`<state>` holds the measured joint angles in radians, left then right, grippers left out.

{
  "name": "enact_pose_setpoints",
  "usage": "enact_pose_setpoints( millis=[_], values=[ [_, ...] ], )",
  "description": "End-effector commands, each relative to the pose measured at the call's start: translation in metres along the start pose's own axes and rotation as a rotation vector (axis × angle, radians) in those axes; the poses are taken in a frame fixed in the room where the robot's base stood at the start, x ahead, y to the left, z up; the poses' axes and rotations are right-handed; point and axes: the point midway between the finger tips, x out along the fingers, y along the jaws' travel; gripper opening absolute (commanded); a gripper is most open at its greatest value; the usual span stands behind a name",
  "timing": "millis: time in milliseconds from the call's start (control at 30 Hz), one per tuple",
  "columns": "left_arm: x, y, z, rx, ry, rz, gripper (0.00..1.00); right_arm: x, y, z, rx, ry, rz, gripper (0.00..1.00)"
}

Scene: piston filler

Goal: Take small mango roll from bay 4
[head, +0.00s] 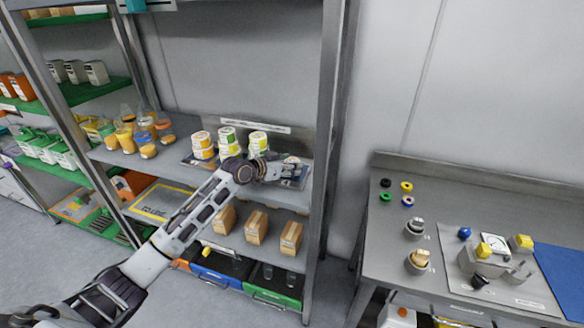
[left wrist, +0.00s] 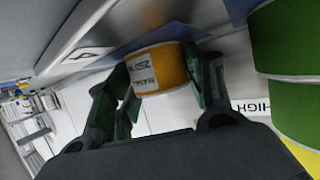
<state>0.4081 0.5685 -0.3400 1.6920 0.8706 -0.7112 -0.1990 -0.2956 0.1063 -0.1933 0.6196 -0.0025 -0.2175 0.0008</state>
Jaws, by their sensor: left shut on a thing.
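The small mango roll (left wrist: 160,68), an orange and white label roll with "250" on its band, sits between the two fingers of my left gripper (left wrist: 160,85) in the left wrist view. The fingers press on it from both sides. In the head view my left gripper (head: 284,171) is at the right end of the middle shelf, beside the right post. The roll is mostly hidden there by the gripper. My right gripper is in neither view.
Left of my gripper stand stacked rolls: orange (head: 203,145), green (head: 229,142) and yellow-green (head: 258,143). Green rolls (left wrist: 292,90) loom close at the right in the wrist view. Cardboard boxes (head: 255,227) sit on the shelf below. A steel workbench (head: 450,205) stands to the right.

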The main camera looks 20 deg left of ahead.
Motion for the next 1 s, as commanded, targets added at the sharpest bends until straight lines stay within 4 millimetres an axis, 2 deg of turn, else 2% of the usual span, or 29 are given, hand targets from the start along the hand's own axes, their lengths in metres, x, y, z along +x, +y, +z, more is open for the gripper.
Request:
enact_pose_setpoints(
  millis=[267, 433, 1000],
  values=[
    [-0.001, 0.000, -0.003, 0.001, 0.001, 0.000, 0.26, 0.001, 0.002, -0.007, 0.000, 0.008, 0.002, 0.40],
    [-0.005, 0.000, -0.013, 0.001, 0.002, 0.000, 0.26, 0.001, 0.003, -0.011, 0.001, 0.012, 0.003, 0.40],
    [-0.034, -0.001, -0.083, 0.001, 0.003, 0.000, 0.26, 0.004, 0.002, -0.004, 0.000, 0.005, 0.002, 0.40]
  ],
)
